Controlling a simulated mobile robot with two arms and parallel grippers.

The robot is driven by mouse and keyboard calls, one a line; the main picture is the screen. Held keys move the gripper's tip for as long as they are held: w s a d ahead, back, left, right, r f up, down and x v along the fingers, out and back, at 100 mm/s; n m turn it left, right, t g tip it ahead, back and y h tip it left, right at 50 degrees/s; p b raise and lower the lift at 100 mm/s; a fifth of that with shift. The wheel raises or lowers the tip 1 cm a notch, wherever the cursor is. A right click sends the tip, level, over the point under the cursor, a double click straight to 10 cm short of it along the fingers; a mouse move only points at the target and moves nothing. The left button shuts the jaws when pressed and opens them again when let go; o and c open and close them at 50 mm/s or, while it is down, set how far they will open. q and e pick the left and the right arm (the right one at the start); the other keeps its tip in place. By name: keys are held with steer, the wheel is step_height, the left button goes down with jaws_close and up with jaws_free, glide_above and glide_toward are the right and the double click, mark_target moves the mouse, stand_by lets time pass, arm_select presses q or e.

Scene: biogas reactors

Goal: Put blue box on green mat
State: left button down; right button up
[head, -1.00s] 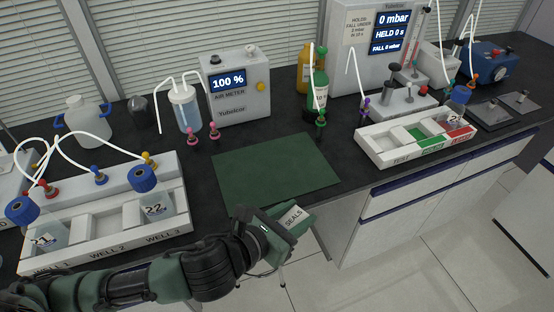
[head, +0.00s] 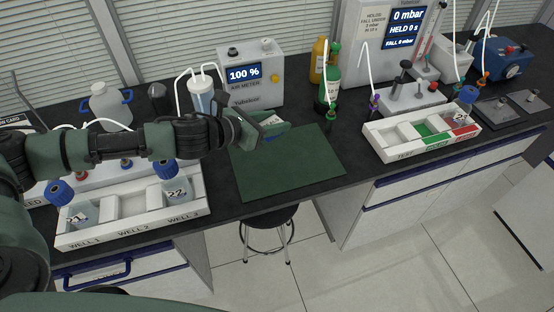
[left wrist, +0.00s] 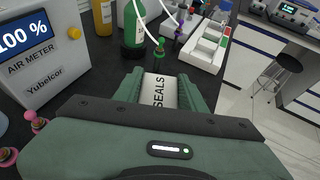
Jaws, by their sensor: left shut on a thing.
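The green mat (head: 292,170) lies flat and bare on the black bench top in the middle of the head view. My left gripper (head: 274,128) is shut on a small box with a white top marked SEALS (left wrist: 158,92). The green fingers cover most of the box's sides, and a little blue shows under the label in the head view. The gripper and box appear over the mat's far left part. How high they are above it is hard to tell. In the left wrist view the gripper (left wrist: 158,82) hides the mat. My right gripper is not in view.
The air meter (head: 250,78) stands behind the mat. A green bottle (head: 330,88) and a green-topped valve (head: 331,116) stand at its far right. A white tray with wells (head: 130,225) is at left, another tray (head: 400,150) at right. A stool (head: 268,225) stands below the front edge.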

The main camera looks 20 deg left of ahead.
mark_target(273, 168)
arm_select(q)
step_height(273, 168, down, 15)
steer(key=shift+f+b, duration=0.1)
steer(key=shift+b, duration=1)
steer(key=shift+f, duration=0.15)
steer(key=c, duration=0.8)
jaws_free()
steer(key=shift+c, duration=0.2)
steer(key=shift+s+a+r, duration=0.1)
steer(key=shift+s+r, duration=0.05)
steer(key=shift+r, duration=0.1)
steer(key=b+v, duration=0.2)
steer(key=v, duration=0.8)
steer(key=shift+s+a+f, duration=0.1)
steer(key=shift+s+a, duration=0.15)
steer(key=shift+s+a+r+b, duration=0.2)
steer(key=shift+s+r+b, duration=0.15)
steer(key=shift+s+r, duration=0.05)
